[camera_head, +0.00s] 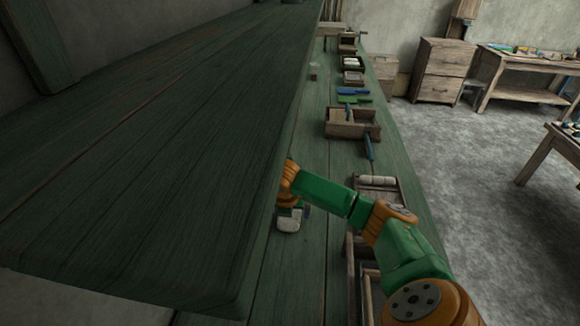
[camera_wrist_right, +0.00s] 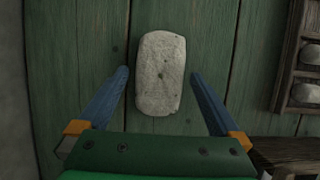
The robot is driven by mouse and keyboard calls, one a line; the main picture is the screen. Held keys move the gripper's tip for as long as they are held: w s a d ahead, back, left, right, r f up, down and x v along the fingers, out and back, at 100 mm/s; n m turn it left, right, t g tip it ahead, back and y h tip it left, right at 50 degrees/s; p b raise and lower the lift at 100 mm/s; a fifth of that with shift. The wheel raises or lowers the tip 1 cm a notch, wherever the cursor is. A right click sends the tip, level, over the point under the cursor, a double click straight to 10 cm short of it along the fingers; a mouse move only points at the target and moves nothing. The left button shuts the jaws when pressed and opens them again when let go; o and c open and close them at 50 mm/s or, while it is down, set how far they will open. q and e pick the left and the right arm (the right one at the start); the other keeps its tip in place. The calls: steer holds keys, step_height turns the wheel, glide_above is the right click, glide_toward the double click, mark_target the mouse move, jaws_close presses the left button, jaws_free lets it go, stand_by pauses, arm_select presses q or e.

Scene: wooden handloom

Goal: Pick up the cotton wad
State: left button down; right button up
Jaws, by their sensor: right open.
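The cotton wad (camera_wrist_right: 160,75) is a pale, rounded oblong block lying on green planks, with small dark specks. In the right wrist view it lies between the two blue fingers of my right gripper (camera_wrist_right: 159,74). The fingers are open, with a gap to the wad on both sides. In the head view a whitish piece that looks like the wad (camera_head: 289,225) shows just below my right gripper (camera_head: 293,212), which is partly hidden by the shelf edge. Whether the fingers are down at the wad's height I cannot tell. My left gripper is not in view.
A dark green shelf (camera_head: 150,150) overhangs the bench on the left, close to my right wrist. Wooden trays (camera_head: 377,182) and a wooden box (camera_head: 350,130) with a blue-handled tool stand along the green bench (camera_head: 310,260). In the wrist view a tray (camera_wrist_right: 290,75) with pale pieces is at right.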

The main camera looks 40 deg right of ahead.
steer(key=shift+w+d+f, duration=0.1)
steer(key=shift+d+f, duration=0.05)
steer(key=shift+f, duration=0.15)
steer(key=shift+r, duration=0.1)
steer(key=c, duration=1.2)
steer(key=shift+c, duration=0.2)
